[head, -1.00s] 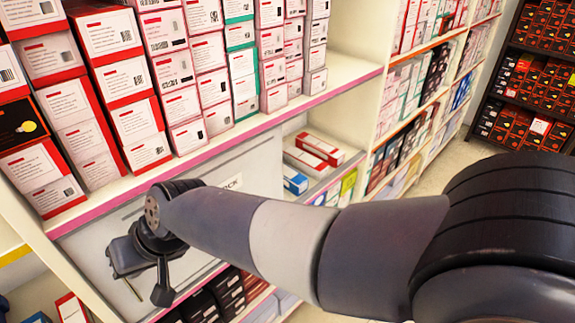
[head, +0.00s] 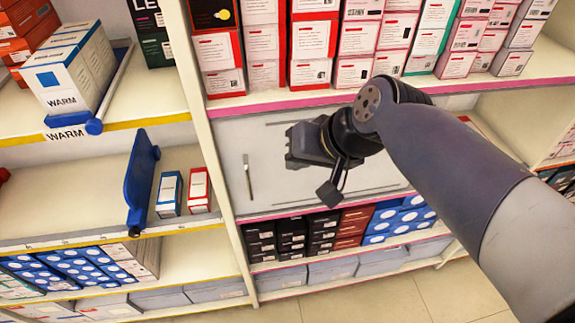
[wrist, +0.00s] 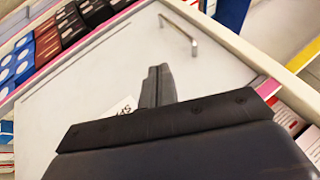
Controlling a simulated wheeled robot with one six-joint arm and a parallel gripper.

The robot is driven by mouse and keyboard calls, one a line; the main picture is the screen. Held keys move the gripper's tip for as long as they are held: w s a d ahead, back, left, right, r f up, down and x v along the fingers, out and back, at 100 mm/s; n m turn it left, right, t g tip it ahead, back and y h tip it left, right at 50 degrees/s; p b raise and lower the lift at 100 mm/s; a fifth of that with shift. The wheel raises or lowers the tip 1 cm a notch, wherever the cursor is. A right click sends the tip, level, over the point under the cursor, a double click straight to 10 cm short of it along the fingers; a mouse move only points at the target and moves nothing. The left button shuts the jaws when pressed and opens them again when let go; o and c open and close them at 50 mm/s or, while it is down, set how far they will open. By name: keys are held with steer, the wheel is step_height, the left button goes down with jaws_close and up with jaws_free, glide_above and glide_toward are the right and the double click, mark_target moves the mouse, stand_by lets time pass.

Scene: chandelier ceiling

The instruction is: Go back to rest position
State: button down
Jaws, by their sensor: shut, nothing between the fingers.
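My gripper (head: 296,148) is at the end of my bent arm, in front of a pale grey panel in the shelf unit in the head view. In the wrist view my gripper (wrist: 158,72) has its dark fingers together, with nothing between them. The pale panel (head: 225,150) has a thin metal handle (head: 248,178) left of the gripper. In the wrist view the handle (wrist: 182,35) is above and right of the fingertips, apart from them. My arm hides the panel's right part.
White and red boxes (head: 312,40) line the shelf above the panel. Tiled floor (head: 405,302) is free at the lower right.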

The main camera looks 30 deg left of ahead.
steer(key=shift+v, duration=1.75)
